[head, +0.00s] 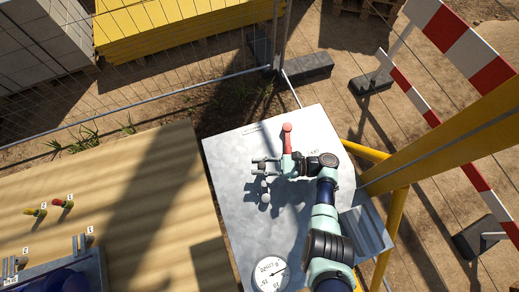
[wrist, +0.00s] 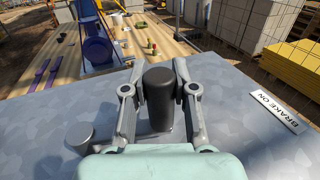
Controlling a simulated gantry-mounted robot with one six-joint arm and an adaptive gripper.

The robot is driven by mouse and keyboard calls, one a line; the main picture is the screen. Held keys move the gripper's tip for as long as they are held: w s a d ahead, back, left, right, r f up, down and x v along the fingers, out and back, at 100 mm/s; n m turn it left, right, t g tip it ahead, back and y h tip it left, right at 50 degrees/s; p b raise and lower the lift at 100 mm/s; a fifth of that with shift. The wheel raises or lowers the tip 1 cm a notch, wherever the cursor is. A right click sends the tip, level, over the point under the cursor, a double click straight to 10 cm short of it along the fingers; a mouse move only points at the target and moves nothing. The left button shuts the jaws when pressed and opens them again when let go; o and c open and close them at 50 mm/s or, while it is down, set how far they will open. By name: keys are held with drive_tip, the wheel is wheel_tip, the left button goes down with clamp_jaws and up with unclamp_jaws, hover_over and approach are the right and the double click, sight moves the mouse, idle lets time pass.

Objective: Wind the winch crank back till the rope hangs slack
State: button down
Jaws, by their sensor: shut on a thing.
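My gripper (head: 262,166) is over the grey metal top in the head view, pointing left. In the wrist view my gripper (wrist: 158,90) is shut on a black upright cylindrical grip (wrist: 158,98), which looks like the handle of the winch crank. A short grey round post (wrist: 80,137) stands left of it in the wrist view, perhaps the crank's hub; a grey knob (head: 265,198) shows below my gripper in the head view. A red lever (head: 287,138) stands just above my gripper. I cannot make out the rope.
The metal top (head: 235,225) carries a round dial (head: 270,273) and a "BRAKE ON" label (wrist: 277,111). A wooden table (head: 140,205) lies to the left, with a blue drum (wrist: 98,51) and small valves. Yellow posts (head: 440,140) and a red-white barrier (head: 468,45) stand at right.

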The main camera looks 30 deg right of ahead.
drive_tip(key=shift+r, duration=0.1)
drive_tip(key=c, duration=0.9)
unclamp_jaws()
wheel_tip(320, 180, up, 10)
drive_tip(key=shift+a+f, duration=0.1)
